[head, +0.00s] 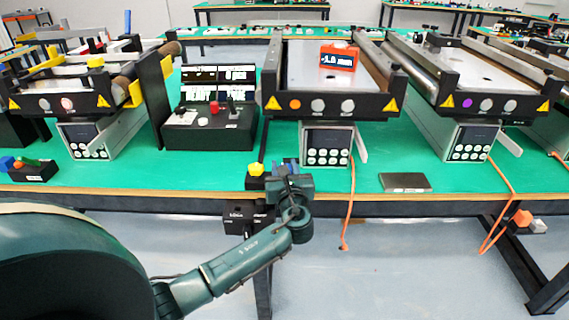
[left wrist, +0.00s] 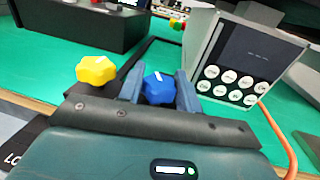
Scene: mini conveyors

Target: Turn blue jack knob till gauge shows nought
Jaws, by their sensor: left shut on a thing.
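The blue jack knob (left wrist: 159,88) has a white pointer line on its face. It sits between the two fingers of my left gripper (left wrist: 160,90), which is shut on it. In the head view my left gripper (head: 286,170) is at the front edge of the bench below the middle conveyor and hides most of the knob. The gauge (head: 338,57) is an orange-red box lying on the middle conveyor's plate. Its display seems to read about -1.5 mm, but the digits are small. My right gripper is not in view.
A yellow knob (left wrist: 96,70) sits just left of the blue one. A keypad panel (left wrist: 240,68) stands behind to the right. An orange cable (head: 351,205) hangs over the bench edge. A dark flat box (head: 405,182) lies on the green bench top (head: 380,150).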

